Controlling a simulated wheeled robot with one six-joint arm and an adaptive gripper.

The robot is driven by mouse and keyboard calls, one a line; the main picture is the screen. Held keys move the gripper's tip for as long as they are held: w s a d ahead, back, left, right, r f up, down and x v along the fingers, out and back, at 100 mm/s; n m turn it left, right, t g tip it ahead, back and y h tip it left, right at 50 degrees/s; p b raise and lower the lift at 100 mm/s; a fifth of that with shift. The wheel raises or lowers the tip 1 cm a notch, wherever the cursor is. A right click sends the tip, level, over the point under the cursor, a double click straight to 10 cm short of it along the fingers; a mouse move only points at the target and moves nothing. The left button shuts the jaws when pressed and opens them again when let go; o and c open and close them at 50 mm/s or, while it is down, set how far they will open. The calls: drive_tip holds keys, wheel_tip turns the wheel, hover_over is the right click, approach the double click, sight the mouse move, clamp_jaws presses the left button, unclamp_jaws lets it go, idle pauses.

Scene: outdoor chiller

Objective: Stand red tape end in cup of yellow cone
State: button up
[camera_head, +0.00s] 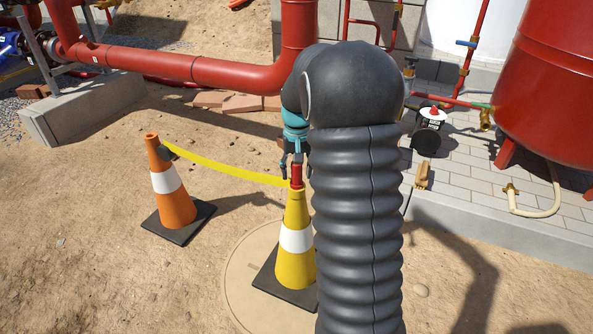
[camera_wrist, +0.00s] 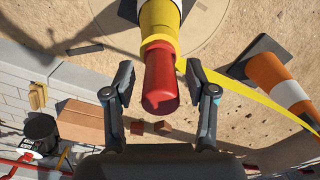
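The yellow cone (camera_head: 297,240) with a white band stands on a black base in the head view, and its upper part shows in the wrist view (camera_wrist: 160,17). The red tape end (camera_wrist: 160,80) is upright at the cone's top, its lower part inside a yellow rim (camera_wrist: 158,43). It also shows in the head view (camera_head: 296,176). The yellow tape (camera_head: 228,173) runs from there to the orange cone (camera_head: 175,205). My gripper (camera_wrist: 160,74) is open, one finger on each side of the red end, with gaps visible. My arm hides part of the yellow cone's right side.
Red pipes (camera_head: 180,70) cross behind the cones. The sandy ground at front left is clear.

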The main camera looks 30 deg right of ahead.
wheel_tip(320, 180, up, 12)
drive_tip(key=shift+r+p, duration=0.1)
drive_tip(key=shift+p, duration=0.8)
drive_tip(key=s+a+r+n+t, duration=0.2)
drive_tip(key=s+a+r, duration=0.1)
drive_tip(key=s+a, duration=0.55)
drive_tip(key=s+a+r+n+t, duration=0.15)
drive_tip(key=s+a, duration=0.35)
drive_tip(key=s, duration=0.6)
drive_tip(key=s+a+f+n+t, duration=0.1)
drive_tip(key=s+a+f+t, duration=0.1)
drive_tip(key=s, duration=0.6)
drive_tip(key=shift+s+a+f, duration=0.3)
drive_tip(key=shift+a+f, duration=0.2)
drive_tip(key=shift+a, duration=0.1)
drive_tip(key=shift+r+p, duration=0.95)
